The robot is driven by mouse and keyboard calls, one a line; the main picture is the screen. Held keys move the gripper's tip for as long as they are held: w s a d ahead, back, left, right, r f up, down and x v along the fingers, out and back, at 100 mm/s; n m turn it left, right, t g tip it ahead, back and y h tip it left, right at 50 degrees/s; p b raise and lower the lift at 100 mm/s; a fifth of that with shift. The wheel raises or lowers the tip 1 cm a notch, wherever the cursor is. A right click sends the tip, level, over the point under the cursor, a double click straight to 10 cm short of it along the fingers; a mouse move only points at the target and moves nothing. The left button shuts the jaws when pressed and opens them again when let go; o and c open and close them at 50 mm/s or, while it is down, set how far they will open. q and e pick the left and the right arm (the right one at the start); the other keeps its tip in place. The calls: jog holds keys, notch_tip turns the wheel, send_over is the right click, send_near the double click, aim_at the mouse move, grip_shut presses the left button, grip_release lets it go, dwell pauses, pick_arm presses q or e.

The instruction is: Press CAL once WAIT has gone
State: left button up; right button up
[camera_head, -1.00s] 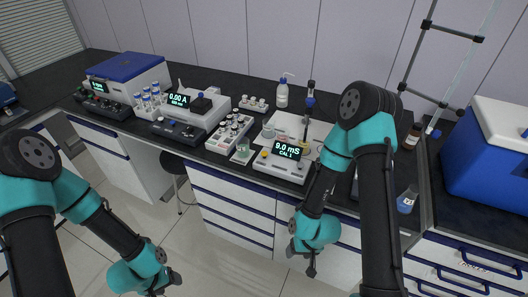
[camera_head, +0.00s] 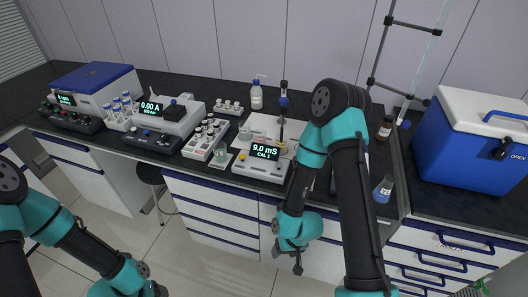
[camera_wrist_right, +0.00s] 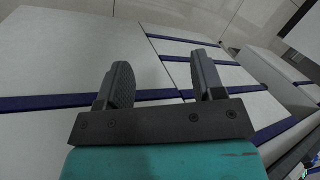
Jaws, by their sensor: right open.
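The white meter (camera_head: 250,171) stands on the black bench near its front edge. Its dark display (camera_head: 264,152) reads 9.0 mS with CAL 1 below, and I see no WAIT on it. My right gripper (camera_head: 298,267) hangs in front of the drawers, below the bench top and apart from the meter. In the right wrist view its jaws (camera_wrist_right: 160,85) are open and empty, facing the drawer fronts. My left gripper (camera_head: 154,290) is at the bottom edge, mostly cut off.
A vial rack (camera_head: 206,137) and a photometer-like unit (camera_head: 165,118) stand left of the meter. A white bottle (camera_head: 257,95) is behind it. A blue-liquid flask (camera_head: 383,189) and a blue cooler (camera_head: 463,160) are to the right. A stool (camera_head: 150,174) stands below.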

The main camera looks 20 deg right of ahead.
dwell(0.3)
grip_shut()
dwell(0.5)
dwell(1.1)
